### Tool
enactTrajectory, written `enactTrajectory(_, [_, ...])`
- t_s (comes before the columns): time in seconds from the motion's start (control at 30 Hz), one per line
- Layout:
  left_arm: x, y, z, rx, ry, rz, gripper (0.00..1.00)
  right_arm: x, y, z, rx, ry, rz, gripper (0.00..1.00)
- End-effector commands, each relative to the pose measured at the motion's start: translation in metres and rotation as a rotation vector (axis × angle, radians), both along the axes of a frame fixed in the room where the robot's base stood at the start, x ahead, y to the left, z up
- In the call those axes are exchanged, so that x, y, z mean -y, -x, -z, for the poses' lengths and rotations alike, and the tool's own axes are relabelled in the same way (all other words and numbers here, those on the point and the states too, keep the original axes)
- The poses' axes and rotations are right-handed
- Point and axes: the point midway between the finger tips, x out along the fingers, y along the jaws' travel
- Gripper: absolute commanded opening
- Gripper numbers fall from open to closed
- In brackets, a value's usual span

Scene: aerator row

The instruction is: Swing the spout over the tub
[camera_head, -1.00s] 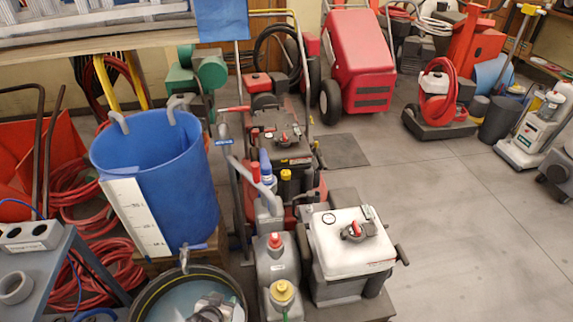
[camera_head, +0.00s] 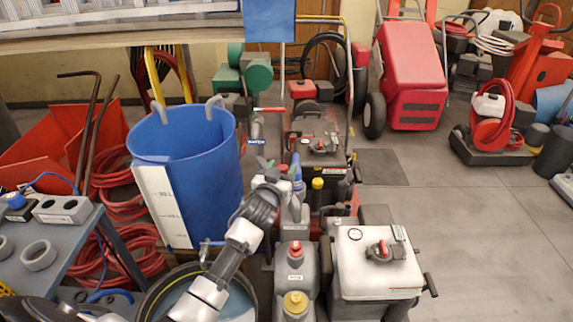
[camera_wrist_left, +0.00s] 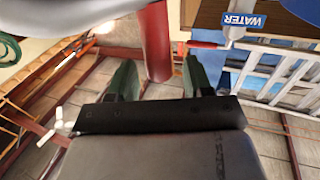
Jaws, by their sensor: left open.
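The grey spout pipe with a blue WATER label (camera_head: 257,141) is just right of the blue tub (camera_head: 197,175), outside its rim. Its label also shows in the left wrist view (camera_wrist_left: 243,21), at the upper right. The tub is tall, with a white litre scale and grey hooks on its rim. My left gripper (camera_head: 268,165) is just below the labelled pipe in the head view. In the wrist view its dark green fingers (camera_wrist_left: 158,78) are apart; a red cylinder (camera_wrist_left: 155,45) shows beyond and between them. Whether anything touches them is unclear. My right gripper is out of view.
A dark round basin (camera_head: 160,300) with water sits below the blue tub, partly behind my arm. Grey bottles with red and yellow caps (camera_head: 295,270) and a white-topped machine (camera_head: 375,262) stand close on the right. Open floor (camera_head: 490,240) lies farther right.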

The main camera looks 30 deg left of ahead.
Motion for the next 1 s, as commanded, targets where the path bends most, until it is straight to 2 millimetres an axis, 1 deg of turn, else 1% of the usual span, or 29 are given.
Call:
enactTrajectory(0.03, [-0.001, -0.009, -0.001, 0.001, -0.001, -0.001, 0.51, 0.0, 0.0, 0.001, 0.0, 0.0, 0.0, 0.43])
enactTrajectory(0.2, [-0.004, -0.026, 0.0, 0.0, -0.001, -0.001, 0.51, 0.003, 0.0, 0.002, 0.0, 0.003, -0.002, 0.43])
enactTrajectory(0.33, [-0.004, -0.031, 0.0, 0.0, 0.0, 0.0, 0.51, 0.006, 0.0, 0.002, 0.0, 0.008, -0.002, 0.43])
enactTrajectory(0.57, [-0.004, -0.031, 0.0, -0.001, -0.001, 0.0, 0.51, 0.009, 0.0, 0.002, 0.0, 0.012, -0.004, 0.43])
enactTrajectory(0.67, [-0.004, -0.031, 0.0, -0.001, -0.001, 0.0, 0.38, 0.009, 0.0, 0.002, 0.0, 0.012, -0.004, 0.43])
enactTrajectory(0.9, [-0.004, -0.031, 0.0, -0.001, -0.001, 0.0, 0.02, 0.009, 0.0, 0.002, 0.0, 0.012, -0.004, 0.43])
enactTrajectory(0.93, [-0.004, -0.031, 0.0, -0.001, -0.001, 0.0, 0.0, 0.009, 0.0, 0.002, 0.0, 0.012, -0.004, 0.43])
enactTrajectory(1.0, [-0.004, -0.031, 0.001, -0.001, -0.001, 0.0, 0.0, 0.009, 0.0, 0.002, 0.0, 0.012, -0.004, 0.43])
